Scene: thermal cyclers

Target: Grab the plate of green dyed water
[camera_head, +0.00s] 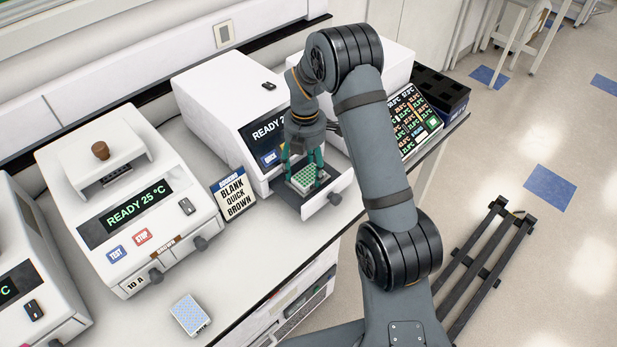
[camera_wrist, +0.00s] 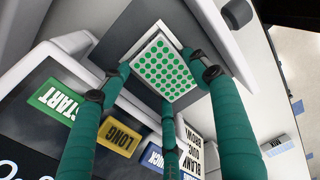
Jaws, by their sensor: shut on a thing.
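The plate of green dyed water (camera_head: 306,179) is a small white plate with rows of green wells. It is at the open drawer (camera_head: 318,203) of the middle thermal cycler (camera_head: 222,108). My gripper (camera_head: 303,173) reaches down from above, with its teal fingers shut around the plate's sides. In the wrist view the fingers of my gripper (camera_wrist: 158,76) close on the plate (camera_wrist: 163,66) from several sides, over the dark drawer. I cannot tell whether the plate touches the drawer or is slightly raised.
A plate with blue wells (camera_head: 190,315) lies on the bench at the front. A cycler reading READY 25 °C (camera_head: 128,208) stands to the left. A sign (camera_head: 233,194) stands beside the middle cycler. A colourful display panel (camera_head: 412,120) and black box (camera_head: 440,93) are at the right.

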